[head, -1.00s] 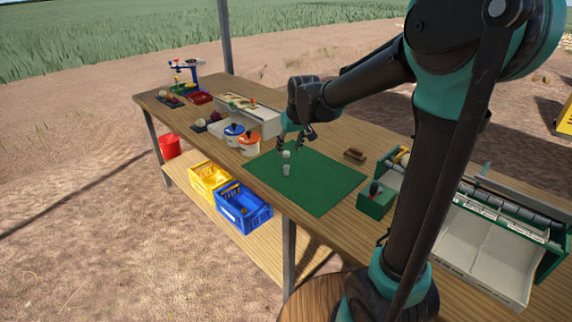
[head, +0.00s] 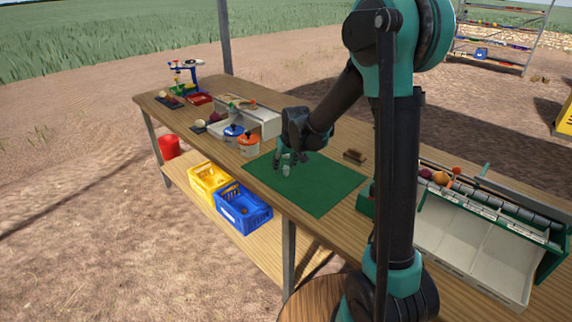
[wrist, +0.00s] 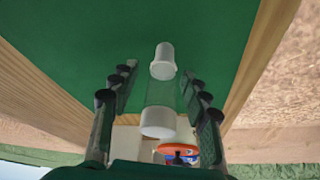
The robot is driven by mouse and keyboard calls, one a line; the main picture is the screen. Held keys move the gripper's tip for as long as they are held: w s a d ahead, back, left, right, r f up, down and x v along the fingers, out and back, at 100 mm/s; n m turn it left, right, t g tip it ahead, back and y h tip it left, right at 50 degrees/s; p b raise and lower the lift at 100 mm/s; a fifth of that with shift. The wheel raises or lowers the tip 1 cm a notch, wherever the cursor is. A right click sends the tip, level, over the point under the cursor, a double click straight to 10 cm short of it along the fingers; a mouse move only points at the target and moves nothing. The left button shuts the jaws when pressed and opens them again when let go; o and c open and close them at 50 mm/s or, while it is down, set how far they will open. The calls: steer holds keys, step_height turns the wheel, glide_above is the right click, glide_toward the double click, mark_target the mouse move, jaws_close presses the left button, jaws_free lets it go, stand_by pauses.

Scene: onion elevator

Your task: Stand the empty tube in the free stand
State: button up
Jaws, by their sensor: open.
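A clear tube-like body (wrist: 160,95) shows faintly in the wrist view, with a white cap-like piece (wrist: 158,122) at its near end and a white cup-like piece (wrist: 163,62) at its far end. In the head view the lower white piece (head: 286,171) is on the green mat (head: 325,192); the upper part is largely hidden by my fingers. My gripper (head: 290,161) is low over the mat. Its open fingers (wrist: 160,78) lie on both sides of the clear body, with visible gaps. I cannot tell which piece is the free stand.
A brown brush-like block (head: 354,156) lies right of the mat. A sorting machine (head: 480,250) fills the right end. The mat's front is clear.

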steer(key=shift+f, duration=0.25)
jaws_close()
stand_by(0.3)
